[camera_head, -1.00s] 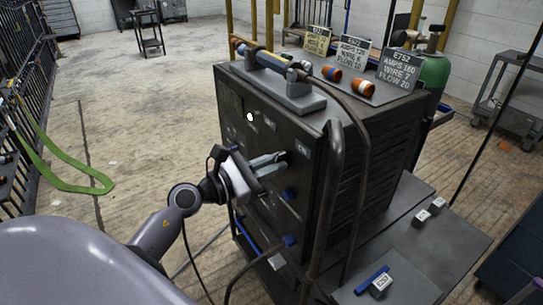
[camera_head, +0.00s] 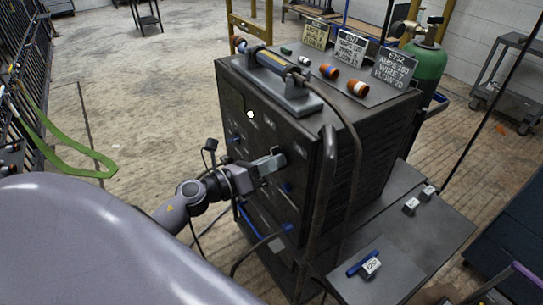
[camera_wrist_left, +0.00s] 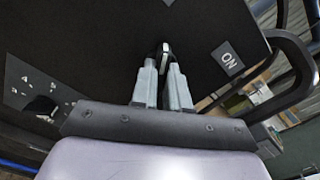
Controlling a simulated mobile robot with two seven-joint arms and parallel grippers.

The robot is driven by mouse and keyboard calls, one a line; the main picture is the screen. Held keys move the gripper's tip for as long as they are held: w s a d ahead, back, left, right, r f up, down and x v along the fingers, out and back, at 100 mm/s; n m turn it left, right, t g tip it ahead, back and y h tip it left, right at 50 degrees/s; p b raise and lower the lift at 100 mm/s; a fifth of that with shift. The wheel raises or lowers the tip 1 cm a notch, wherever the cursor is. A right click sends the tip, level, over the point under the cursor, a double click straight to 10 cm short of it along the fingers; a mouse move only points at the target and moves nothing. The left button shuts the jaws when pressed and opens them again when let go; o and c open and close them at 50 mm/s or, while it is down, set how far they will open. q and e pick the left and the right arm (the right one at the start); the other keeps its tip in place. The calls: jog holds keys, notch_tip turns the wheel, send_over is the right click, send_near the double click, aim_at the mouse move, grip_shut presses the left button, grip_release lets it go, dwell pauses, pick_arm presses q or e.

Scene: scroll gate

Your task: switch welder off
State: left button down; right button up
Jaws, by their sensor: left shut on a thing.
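The welder (camera_head: 318,165) is a dark box-shaped cabinet with a black front panel. My left gripper (camera_head: 277,161) is at the upper right part of that panel, its fingers pointing into it. In the left wrist view the left gripper (camera_wrist_left: 164,72) is shut on a small metal switch lever (camera_wrist_left: 164,48). In the head view the fingers hide the lever. My right gripper is not in view.
A curved dark handle bar (camera_head: 325,190) stands close to the right of my left gripper. A blue knob (camera_head: 287,188) sits below it on the panel. Number cards (camera_head: 394,66) and orange parts stand on the welder top. A side shelf (camera_head: 400,268) holds a blue item (camera_head: 363,262).

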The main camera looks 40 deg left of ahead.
pick_arm(q)
jog(key=shift+n, duration=0.6)
jog(key=shift+n+p, duration=0.3)
jog(key=shift+p, duration=0.05)
jog(key=c, duration=1.1)
grip_release()
jog(key=shift+b+v, duration=0.8)
jog(key=shift+v, duration=2.8)
